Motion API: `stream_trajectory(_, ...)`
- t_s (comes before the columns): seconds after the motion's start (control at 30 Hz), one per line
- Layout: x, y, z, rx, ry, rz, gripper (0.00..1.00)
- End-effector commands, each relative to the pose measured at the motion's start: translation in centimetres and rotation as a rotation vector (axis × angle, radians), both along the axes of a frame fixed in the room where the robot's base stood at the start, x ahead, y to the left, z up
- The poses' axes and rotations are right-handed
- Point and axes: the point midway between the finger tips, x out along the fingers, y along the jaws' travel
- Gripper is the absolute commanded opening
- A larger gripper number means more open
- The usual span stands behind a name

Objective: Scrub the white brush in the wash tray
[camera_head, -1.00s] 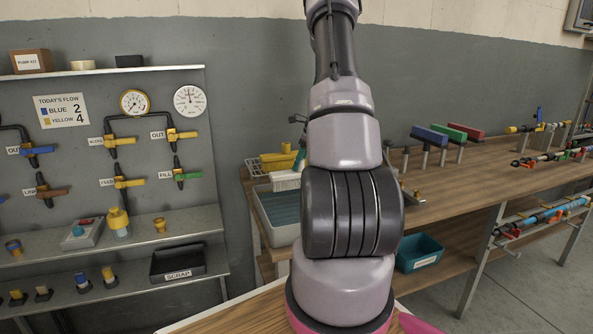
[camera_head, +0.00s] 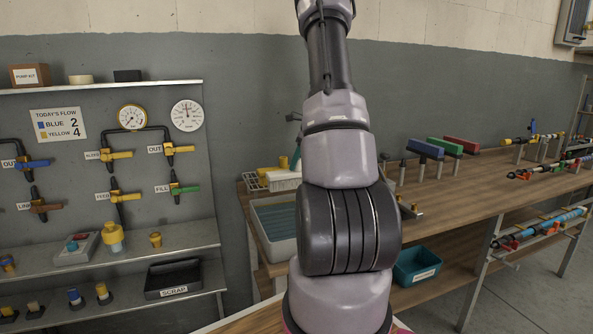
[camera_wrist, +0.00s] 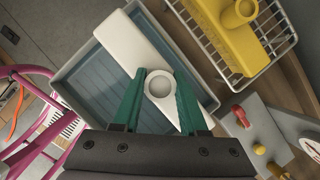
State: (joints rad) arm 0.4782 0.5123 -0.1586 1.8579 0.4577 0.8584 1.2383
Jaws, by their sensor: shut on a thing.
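The white brush (camera_wrist: 130,45) is a long white block with a round hollow post. My gripper (camera_wrist: 160,74) has green fingers shut on that post. In the wrist view the brush lies slantwise across the grey wash tray (camera_wrist: 74,77), which has a blue-grey inside. In the head view the white brush (camera_head: 284,180), bristles down, shows above the tray's far part, apart from its floor. The tray (camera_head: 264,246) stands on the wooden bench's left end. My arm hides the tray's right part and most of my gripper in the head view.
A yellow brush (camera_wrist: 232,40) lies in a white wire rack (camera_wrist: 285,42) beside the tray. A teal bin (camera_head: 418,265) sits on the lower shelf. The bench (camera_head: 450,200) has bare room in front of its coloured blocks.

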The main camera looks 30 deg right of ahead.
Motion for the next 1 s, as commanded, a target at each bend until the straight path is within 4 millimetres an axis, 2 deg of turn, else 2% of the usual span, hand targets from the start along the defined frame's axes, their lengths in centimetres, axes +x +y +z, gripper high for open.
stream_trajectory(0.63,0.1,0.0,6.5,-0.001,-0.002,0.001,0.00)
stream_trajectory(1.0,0.0,0.0,7.2,0.000,0.000,0.000,0.00)
